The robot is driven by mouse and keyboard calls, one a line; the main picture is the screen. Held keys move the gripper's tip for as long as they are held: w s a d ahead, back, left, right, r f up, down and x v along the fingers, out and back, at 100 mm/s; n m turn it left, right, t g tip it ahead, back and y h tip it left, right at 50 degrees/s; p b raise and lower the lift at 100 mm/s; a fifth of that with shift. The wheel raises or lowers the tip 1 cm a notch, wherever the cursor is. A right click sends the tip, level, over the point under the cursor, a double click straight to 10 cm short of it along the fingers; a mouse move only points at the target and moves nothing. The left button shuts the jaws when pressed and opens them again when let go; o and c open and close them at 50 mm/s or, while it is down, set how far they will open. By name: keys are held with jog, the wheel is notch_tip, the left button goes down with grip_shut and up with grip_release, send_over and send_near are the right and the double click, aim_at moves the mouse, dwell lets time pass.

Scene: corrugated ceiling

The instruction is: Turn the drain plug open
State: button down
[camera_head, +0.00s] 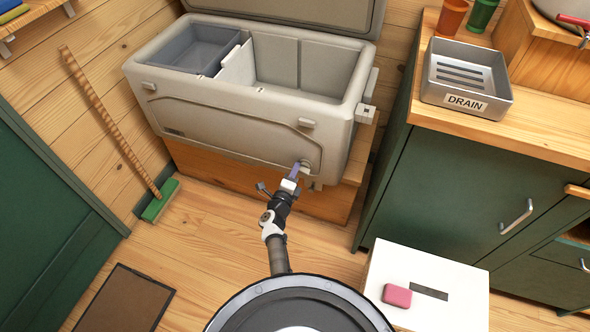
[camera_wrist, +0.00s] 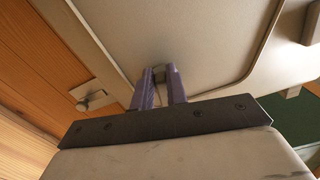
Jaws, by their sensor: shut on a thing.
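The drain plug (camera_wrist: 158,73) is a small grey knob on the front of the large beige cooler (camera_head: 235,115). In the head view it sits at the cooler's lower right front corner, mostly hidden by my gripper. My gripper (camera_head: 297,170) has purple fingers and reaches the cooler's front from below. In the wrist view the fingers of my gripper (camera_wrist: 160,76) stand close together on either side of the plug, shut on it. How far the plug is turned cannot be told.
The cooler's lid is up, with a grey tray (camera_head: 195,50) inside, and it stands on a wooden platform (camera_head: 215,170). A metal pan labelled DRAIN (camera_head: 467,78) sits on the right counter. A white box with a pink block (camera_head: 397,295) stands front right. A broom (camera_head: 160,200) leans left.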

jog(key=shift+s+d+f+n+h, duration=0.3)
jog(key=shift+d+f+n, duration=0.2)
jog(key=shift+n, duration=0.5)
jog(key=shift+f, duration=0.1)
jog(key=c, duration=1.3)
grip_release()
jog(key=shift+w, duration=0.1)
jog(key=shift+r, duration=0.2)
jog(key=shift+a, duration=0.15)
jog(key=v, duration=1.3)
jog(key=shift+s+r+p, duration=0.1)
jog(key=shift+s+p, duration=0.2)
jog(key=shift+s, duration=0.1)
jog(key=shift+o, duration=0.2)
